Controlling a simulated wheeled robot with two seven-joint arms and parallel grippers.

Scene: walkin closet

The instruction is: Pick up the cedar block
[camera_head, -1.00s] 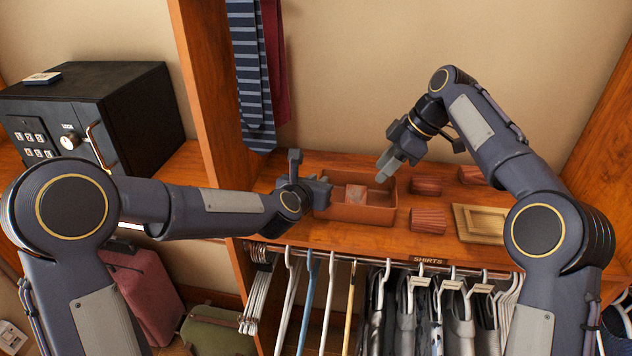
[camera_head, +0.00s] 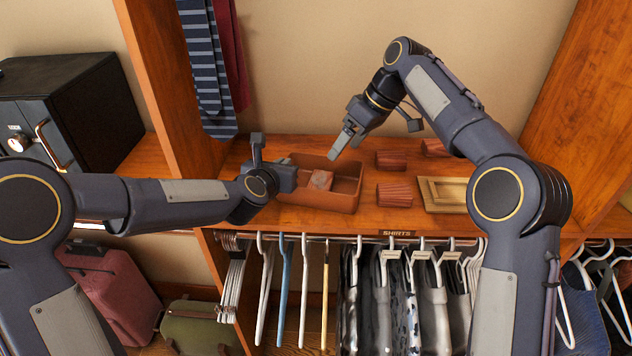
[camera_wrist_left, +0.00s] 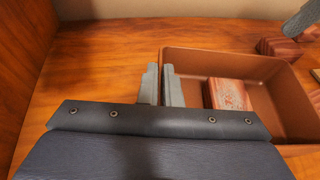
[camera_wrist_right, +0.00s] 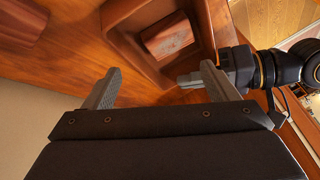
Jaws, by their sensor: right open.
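A reddish cedar block (camera_head: 320,180) with a marked top lies inside a brown open tray (camera_head: 342,204) on the wooden shelf. The left wrist view shows the block (camera_wrist_left: 229,95) right of my left fingers, apart from them. My left gripper (camera_head: 292,175) is at the tray's left end. Its fingers (camera_wrist_left: 160,72) are close together with the tray's left wall between them. My right gripper (camera_head: 337,154) is open and empty above the tray's back edge, pointing down. In the right wrist view the block (camera_wrist_right: 168,37) lies beyond its fingers, untouched.
Ribbed reddish blocks (camera_head: 394,195) stand right of the tray, another (camera_head: 391,160) behind. A framed wooden panel (camera_head: 443,194) lies further right. A wooden upright (camera_head: 168,80) with hanging ties (camera_head: 207,70) bounds the shelf's left. Hangers with clothes (camera_head: 390,290) hang below the front edge.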

